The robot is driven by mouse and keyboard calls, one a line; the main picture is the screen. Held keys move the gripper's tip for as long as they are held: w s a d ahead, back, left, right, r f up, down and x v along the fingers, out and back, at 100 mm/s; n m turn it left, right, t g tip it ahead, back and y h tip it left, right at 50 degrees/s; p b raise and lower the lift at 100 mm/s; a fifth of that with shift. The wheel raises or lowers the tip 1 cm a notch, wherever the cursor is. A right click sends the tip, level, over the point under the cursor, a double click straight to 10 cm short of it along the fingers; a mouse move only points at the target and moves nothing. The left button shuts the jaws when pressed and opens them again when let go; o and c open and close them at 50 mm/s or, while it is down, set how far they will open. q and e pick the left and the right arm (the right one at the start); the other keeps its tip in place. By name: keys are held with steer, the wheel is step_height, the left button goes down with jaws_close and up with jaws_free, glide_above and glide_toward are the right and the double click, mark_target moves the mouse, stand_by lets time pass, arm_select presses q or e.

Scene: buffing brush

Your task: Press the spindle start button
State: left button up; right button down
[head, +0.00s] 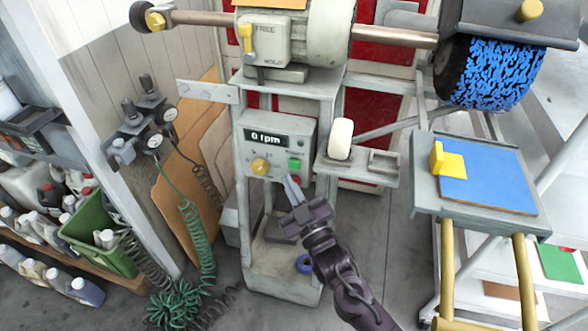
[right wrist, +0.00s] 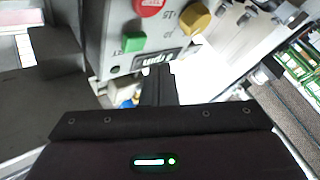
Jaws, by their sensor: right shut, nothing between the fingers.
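The control box (head: 249,152) is on the grey machine stand at the centre of the head view. Its display (head: 265,138) reads 0 rpm. A green button (head: 295,164) is on its right side, above a red button (head: 294,180). A yellow knob (head: 260,166) is to their left. My right gripper (head: 290,182) is shut and empty, its fingertips just below and left of the green button in the picture. In the right wrist view, the fingertips (right wrist: 158,74) show beside the green button (right wrist: 133,41), apart from it in the picture. I see no contact. My left gripper is out of view.
A small side shelf (head: 362,170) holding a white roller (head: 340,139) projects right of the box. A blue-topped table (head: 425,183) stands further right, below the blue brush wheel (head: 490,75). Green coiled hoses (head: 190,240) hang at left.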

steer(key=shift+w+d, duration=0.25)
steer(key=shift+w, duration=0.5)
steer(key=shift+w, duration=0.1)
stand_by(1.5)
steer(key=shift+w+d, duration=0.1)
steer(key=shift+w, duration=0.2)
steer(key=shift+w+d+b, duration=0.15)
steer(key=shift+w+b, duration=0.15)
steer(key=shift+w, duration=0.1)
stand_by(0.6)
steer(key=shift+s+r, duration=0.1)
steer(key=shift+s, duration=0.05)
steer(key=shift+s+a+p, duration=0.25)
steer(key=shift+s+p, duration=0.15)
steer(key=shift+s, duration=0.25)
